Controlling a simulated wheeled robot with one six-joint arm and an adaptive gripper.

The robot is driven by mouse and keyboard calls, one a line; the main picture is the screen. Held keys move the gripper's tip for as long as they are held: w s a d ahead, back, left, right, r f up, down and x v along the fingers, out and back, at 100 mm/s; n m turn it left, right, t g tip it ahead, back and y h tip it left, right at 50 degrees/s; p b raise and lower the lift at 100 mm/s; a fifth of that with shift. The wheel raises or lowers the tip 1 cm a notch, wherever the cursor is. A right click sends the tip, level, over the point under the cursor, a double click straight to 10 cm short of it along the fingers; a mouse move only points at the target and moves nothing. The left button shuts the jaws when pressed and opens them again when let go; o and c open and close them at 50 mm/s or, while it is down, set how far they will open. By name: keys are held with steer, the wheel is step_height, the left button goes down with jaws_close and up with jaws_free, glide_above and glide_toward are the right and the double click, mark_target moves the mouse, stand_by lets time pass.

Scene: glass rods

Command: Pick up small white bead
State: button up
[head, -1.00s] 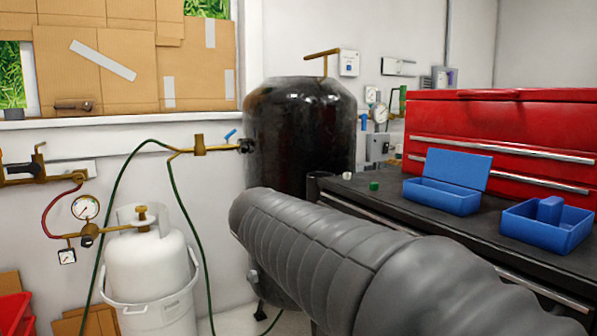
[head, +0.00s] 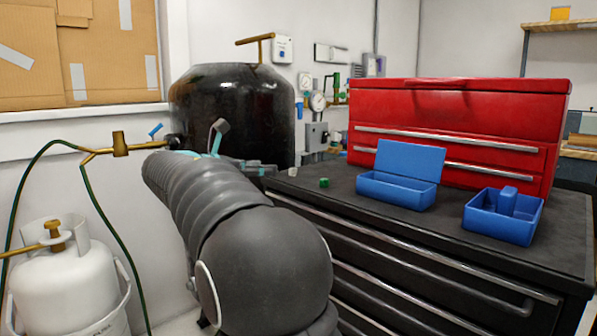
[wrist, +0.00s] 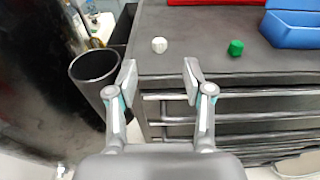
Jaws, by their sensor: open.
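The small white bead (wrist: 159,45) lies on the dark top of the tool cabinet (wrist: 205,62), near its front left corner. It also shows as a tiny pale spot in the head view (head: 292,171). My gripper (wrist: 160,78) is open and empty, its two fingers apart. In the wrist view the bead appears beyond the fingertips, between them. In the head view the gripper (head: 222,145) is partly hidden behind my own arm, left of the cabinet.
A green bead (wrist: 236,47) lies right of the white one. An open blue box (head: 395,192), a second blue box (head: 480,220) and a red toolbox (head: 455,128) stand on the cabinet. A dark open bin (wrist: 88,85) and a black tank (head: 245,100) are at the left.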

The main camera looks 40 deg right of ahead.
mark_target(287, 176)
steer(key=shift+w+d+f, duration=0.15)
steer(key=shift+d+f, duration=0.15)
steer(key=shift+d, duration=1.15)
steer(key=shift+w+d+f, duration=0.2)
steer(key=shift+d+f, duration=0.15)
steer(key=shift+d, duration=1.15)
steer(key=shift+w+d+f, duration=0.15)
steer(key=shift+d+f, duration=0.15)
steer(key=shift+d, duration=1.15)
steer(key=shift+c, duration=0.2)
steer(key=c, duration=0.8)
